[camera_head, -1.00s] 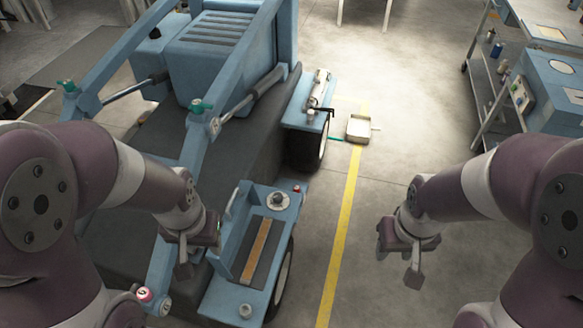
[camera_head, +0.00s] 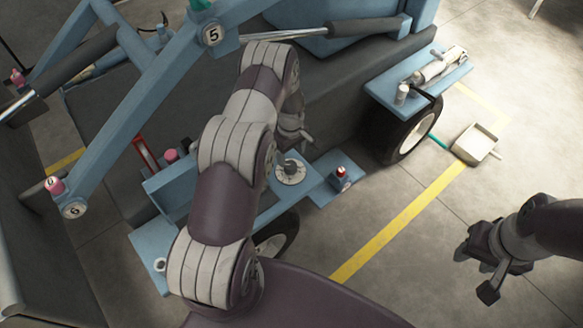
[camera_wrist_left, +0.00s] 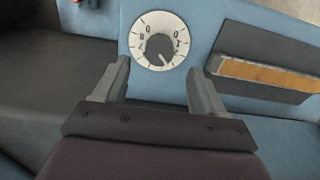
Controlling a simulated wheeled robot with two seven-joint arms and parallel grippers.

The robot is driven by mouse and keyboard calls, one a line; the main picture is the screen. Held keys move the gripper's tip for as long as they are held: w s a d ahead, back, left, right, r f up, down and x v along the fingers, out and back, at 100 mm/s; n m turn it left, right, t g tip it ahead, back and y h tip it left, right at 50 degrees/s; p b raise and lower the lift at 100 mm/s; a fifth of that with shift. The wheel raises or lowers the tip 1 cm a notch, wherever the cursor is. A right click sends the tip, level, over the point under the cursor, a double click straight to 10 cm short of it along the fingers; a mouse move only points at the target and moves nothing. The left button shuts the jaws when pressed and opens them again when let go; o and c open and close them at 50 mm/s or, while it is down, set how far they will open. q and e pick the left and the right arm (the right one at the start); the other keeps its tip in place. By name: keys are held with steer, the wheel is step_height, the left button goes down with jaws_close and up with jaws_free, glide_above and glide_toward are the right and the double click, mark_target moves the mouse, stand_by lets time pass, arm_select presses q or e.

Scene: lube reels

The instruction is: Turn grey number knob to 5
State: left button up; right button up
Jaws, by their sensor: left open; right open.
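The grey number knob (camera_head: 290,169) sits on a round white dial on the blue panel, just below my left gripper in the head view. In the left wrist view the dark grey knob (camera_wrist_left: 158,47) stands in the middle of the white dial (camera_wrist_left: 140,53), whose marks are too small to read surely. My left gripper (camera_wrist_left: 160,75) is open, its two fingers pointing toward the dial with the knob beyond and between the tips, apart from them. My right gripper (camera_head: 480,270) is open and empty above the floor at the right.
A wheel (camera_head: 405,135) and a metal tray (camera_head: 475,143) are farther right. In the left wrist view an orange strip (camera_wrist_left: 262,74) lies right of the dial. Floor around my right gripper is clear.

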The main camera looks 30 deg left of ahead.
mark_target(291, 165)
arm_select(q)
step_height(291, 165, down, 7)
steer(key=shift+f, duration=0.1)
steer(key=shift+b, duration=0.3)
steer(key=c, duration=1.1)
